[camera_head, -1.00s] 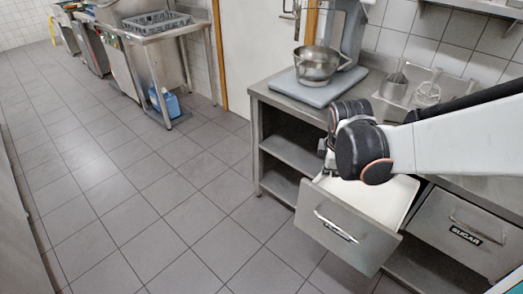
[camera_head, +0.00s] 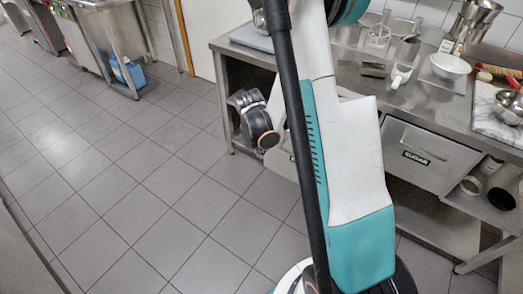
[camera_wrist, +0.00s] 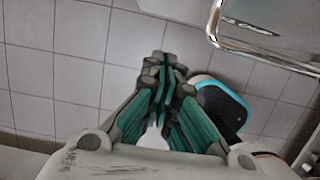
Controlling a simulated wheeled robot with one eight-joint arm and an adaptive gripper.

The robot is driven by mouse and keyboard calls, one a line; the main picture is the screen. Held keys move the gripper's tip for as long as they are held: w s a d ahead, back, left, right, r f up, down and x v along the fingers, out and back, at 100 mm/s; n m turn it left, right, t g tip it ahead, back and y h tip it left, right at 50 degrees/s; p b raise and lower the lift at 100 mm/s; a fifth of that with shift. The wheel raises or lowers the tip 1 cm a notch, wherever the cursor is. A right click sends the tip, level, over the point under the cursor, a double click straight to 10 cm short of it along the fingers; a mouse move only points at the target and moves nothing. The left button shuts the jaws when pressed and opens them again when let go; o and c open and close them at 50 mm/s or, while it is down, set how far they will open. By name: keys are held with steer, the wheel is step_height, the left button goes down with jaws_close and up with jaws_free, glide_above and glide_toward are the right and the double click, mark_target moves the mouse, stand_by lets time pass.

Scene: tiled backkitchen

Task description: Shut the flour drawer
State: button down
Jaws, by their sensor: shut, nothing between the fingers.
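The flour drawer (camera_head: 283,164) is mostly hidden behind my arm in the head view; only part of its grey front shows, left of the arm. How far it stands open cannot be told there. In the wrist view its bent metal handle (camera_wrist: 262,52) and a dark label show at the top right, on the grey front. My gripper (camera_wrist: 166,62) has its green-sided fingers closed together, empty, over the floor. It is left of the handle in that picture and apart from it. In the head view the fingers are hidden.
The sugar drawer (camera_head: 425,157) is flush in the counter to the right. The steel counter (camera_head: 345,62) carries a white bowl (camera_head: 450,66), scoops and a board (camera_head: 492,112). Tiled floor (camera_head: 150,185) to the left is clear. My base stands close to the drawer.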

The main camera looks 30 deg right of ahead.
mark_target(271, 152)
steer(key=shift+w+d+f+b, duration=0.4)
steer(key=shift+d+f+b, duration=0.4)
steer(key=shift+f, duration=0.45)
steer(key=shift+w+d+f+b, duration=0.35)
steer(key=shift+d+f+b, duration=0.3)
steer(key=shift+d+f, duration=0.5)
steer(key=shift+w+d+f+b, duration=0.4)
steer(key=shift+d+f+b, duration=0.35)
steer(key=shift+f, duration=0.55)
steer(key=shift+d, duration=0.1)
